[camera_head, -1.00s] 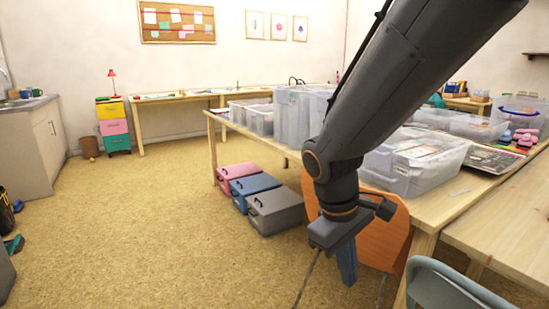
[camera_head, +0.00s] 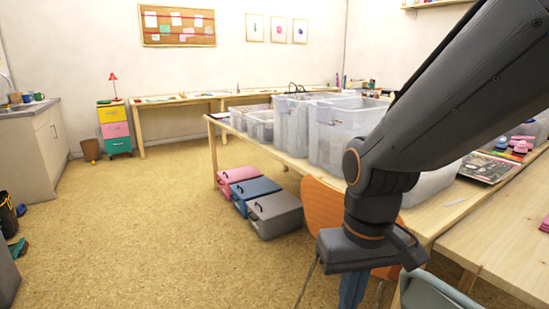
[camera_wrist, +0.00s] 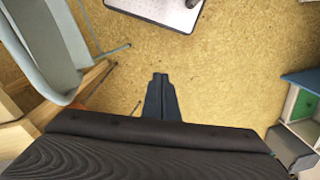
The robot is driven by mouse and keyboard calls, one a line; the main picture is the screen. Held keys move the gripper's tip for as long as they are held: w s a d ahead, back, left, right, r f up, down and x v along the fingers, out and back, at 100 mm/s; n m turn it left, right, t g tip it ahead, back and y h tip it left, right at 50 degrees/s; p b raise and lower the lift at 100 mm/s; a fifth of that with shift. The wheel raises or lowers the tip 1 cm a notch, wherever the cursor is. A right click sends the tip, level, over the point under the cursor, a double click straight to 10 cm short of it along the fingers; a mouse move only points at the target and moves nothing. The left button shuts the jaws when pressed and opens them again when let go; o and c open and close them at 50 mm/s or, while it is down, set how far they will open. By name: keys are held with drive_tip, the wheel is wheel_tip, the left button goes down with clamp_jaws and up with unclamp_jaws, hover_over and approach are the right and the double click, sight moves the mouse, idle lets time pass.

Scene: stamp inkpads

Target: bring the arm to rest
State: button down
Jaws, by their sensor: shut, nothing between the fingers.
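My gripper (camera_head: 352,290) hangs at the lower right of the head view, in front of the orange chair and the wooden table's edge. Its fingers point down and are together, with nothing between them. In the wrist view my gripper (camera_wrist: 160,76) shows as two dark fingers closed side by side over the tan floor (camera_wrist: 225,70). My arm crosses the right of the head view and hides part of the table and its boxes.
A wooden table (camera_head: 455,212) with clear plastic boxes (camera_head: 335,128) stands at the right. An orange chair (camera_head: 322,207) and a grey-blue chair (camera_head: 440,290) are close to my gripper. Pink, blue and grey cases (camera_head: 275,213) lie on the floor. The floor at left is open.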

drive_tip(key=d+r+m+p, duration=0.2)
drive_tip(key=d+r+p, duration=0.4)
drive_tip(key=p, duration=0.5)
drive_tip(key=shift+s+d+r, duration=0.25)
drive_tip(key=shift+d+r, duration=0.05)
drive_tip(key=shift+d, duration=0.1)
idle(0.3)
